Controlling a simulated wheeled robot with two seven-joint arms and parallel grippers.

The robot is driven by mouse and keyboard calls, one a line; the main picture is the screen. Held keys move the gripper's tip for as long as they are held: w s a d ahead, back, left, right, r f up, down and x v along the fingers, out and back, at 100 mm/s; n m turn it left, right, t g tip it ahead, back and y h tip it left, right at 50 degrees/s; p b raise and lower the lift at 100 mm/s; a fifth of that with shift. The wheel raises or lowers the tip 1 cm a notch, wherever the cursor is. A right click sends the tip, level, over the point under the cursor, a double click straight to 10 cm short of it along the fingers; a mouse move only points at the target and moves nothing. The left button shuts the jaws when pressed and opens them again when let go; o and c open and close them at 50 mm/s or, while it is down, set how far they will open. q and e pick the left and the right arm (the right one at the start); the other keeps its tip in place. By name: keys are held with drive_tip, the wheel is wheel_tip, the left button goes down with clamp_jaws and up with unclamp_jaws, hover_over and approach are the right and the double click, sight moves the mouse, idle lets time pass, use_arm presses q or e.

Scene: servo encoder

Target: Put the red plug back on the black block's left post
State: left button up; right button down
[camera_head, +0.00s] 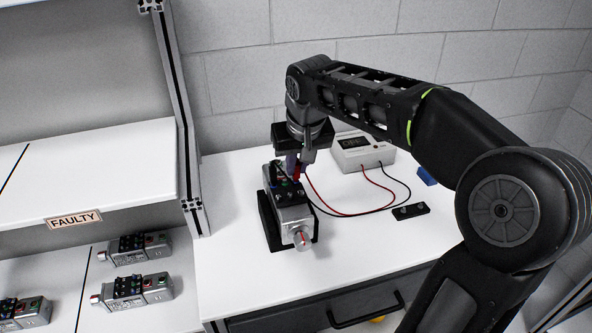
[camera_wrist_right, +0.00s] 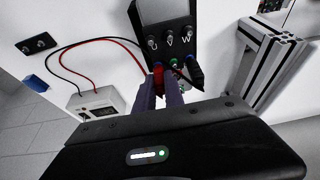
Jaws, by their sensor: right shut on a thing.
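My right gripper (camera_head: 297,165) points down at the servo unit (camera_head: 290,205) and is shut on the red plug (camera_head: 296,173). In the right wrist view the red plug (camera_wrist_right: 158,72) is between the fingertips, at the left end of the servo's coloured sockets, below the letter U. I cannot tell whether it is seated there. A black plug (camera_wrist_right: 195,72) stands at the right end of that row. The black block (camera_head: 411,211) lies on the table at the right with two posts, both bare; it also shows in the right wrist view (camera_wrist_right: 36,44). My left gripper is not in view.
A white meter box (camera_head: 362,152) stands behind, with red and black wires running from it. A blue object (camera_head: 427,176) lies right of it. Shelves marked FAULTY (camera_head: 74,219) hold several servo units at left. The table front right is clear.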

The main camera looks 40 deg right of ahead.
sight(297, 165)
drive_tip(key=shift+r, duration=0.15)
idle(0.3)
drive_tip(key=shift+r+p, duration=1.95)
drive_tip(key=shift+r, duration=0.5)
drive_tip(key=shift+f, duration=0.1)
